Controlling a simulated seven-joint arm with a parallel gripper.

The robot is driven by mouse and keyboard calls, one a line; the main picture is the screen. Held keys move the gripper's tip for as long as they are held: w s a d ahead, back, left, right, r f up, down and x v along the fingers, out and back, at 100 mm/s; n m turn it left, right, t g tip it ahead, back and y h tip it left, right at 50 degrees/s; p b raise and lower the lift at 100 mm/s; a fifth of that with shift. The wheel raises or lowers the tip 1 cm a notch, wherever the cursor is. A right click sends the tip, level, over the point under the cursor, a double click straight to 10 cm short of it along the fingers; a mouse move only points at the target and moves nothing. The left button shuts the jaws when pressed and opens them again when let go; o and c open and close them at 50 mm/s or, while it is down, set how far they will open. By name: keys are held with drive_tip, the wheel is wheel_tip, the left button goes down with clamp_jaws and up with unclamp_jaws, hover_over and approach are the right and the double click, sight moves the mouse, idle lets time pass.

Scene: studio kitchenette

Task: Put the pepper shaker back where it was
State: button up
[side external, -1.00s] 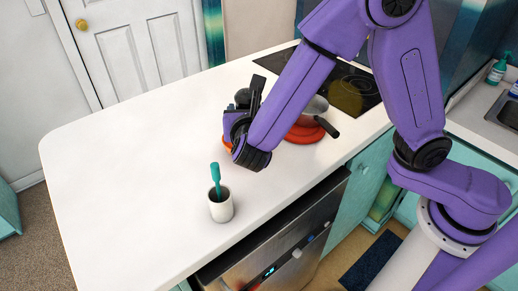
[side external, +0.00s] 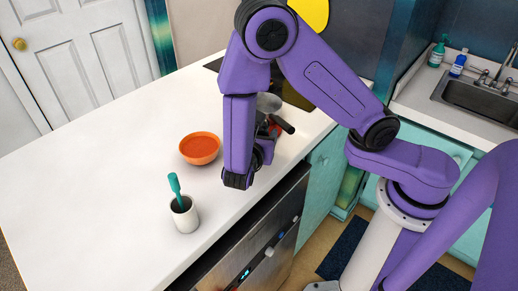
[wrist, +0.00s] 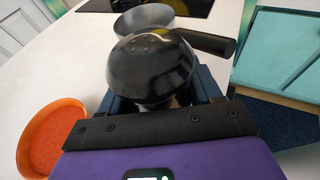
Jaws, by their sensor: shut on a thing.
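The pepper shaker (wrist: 150,66) fills the middle of the wrist view, its black domed top with small holes facing the camera. My gripper (wrist: 165,104) is shut on it below the dome, a blue-grey jaw on each side. In the side external view my gripper (side external: 264,146) is over the right part of the white counter, right of the orange bowl. My forearm and wrist hide most or all of the shaker there. The gap between its base and the counter cannot be seen.
The orange bowl (side external: 200,146) of red contents stands left of my gripper. A white cup (side external: 185,217) with a teal utensil stands nearer the front. A pan with a black handle (side external: 282,124) is close behind my gripper, before the dark cooktop. The left counter is clear.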

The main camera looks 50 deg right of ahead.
drive_tip(key=shift+f, duration=2.3)
drive_tip(key=o, duration=1.2)
drive_tip(key=shift+f, duration=0.1)
drive_tip(key=shift+c, duration=0.2)
drive_tip(key=v, duration=1.2)
drive_tip(key=shift+d, duration=0.1)
